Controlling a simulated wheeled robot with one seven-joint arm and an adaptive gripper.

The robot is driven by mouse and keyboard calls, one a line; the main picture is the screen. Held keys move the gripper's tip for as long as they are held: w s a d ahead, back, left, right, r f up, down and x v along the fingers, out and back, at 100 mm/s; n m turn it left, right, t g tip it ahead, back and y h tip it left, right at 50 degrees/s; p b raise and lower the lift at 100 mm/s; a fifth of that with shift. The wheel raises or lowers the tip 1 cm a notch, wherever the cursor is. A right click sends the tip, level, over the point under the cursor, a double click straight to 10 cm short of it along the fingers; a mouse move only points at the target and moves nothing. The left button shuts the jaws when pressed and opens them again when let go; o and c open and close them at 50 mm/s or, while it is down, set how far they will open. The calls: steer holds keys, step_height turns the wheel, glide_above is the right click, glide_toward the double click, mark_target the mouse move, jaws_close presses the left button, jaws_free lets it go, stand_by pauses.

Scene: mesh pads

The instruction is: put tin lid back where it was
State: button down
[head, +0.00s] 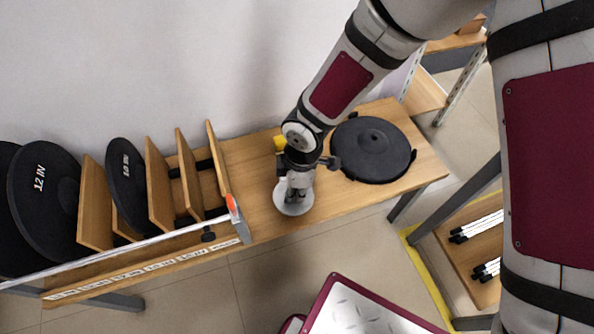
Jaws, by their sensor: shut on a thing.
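The tin lid (293,208) is a small pale grey round disc in the head view, low over the front part of the wooden bench. My gripper (296,188) points down at it from above and is shut on it. The gripper covers the lid's back part and middle. I cannot tell whether the lid touches the bench top or hangs just above it.
A large black round disc (372,150) lies on the bench (255,185) right of my gripper. Left is a wooden rack (158,185) with upright dividers and black discs. A yellow object (280,143) sits behind my gripper. A white, maroon-edged surface (365,310) is in front.

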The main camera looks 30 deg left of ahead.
steer(key=w+a, duration=0.1)
steer(key=w, duration=0.1)
steer(key=w+a, duration=0.1)
steer(key=w, duration=0.1)
steer(key=w+a, duration=0.1)
steer(key=w, duration=0.1)
steer(key=shift+w+a+f+b, duration=0.1)
steer(key=shift+w+f+b, duration=0.25)
steer(key=shift+w+b, duration=0.05)
steer(key=shift+w+a+f, duration=0.15)
steer(key=shift+w+f, duration=0.05)
steer(key=shift+w, duration=0.05)
steer(key=shift+f+b, duration=0.7)
steer(key=shift+f, duration=0.85)
steer(key=shift+f+b, duration=0.3)
steer(key=shift+f, duration=0.1)
steer(key=c, duration=1.5)
jaws_free()
steer(key=shift+o, duration=0.2)
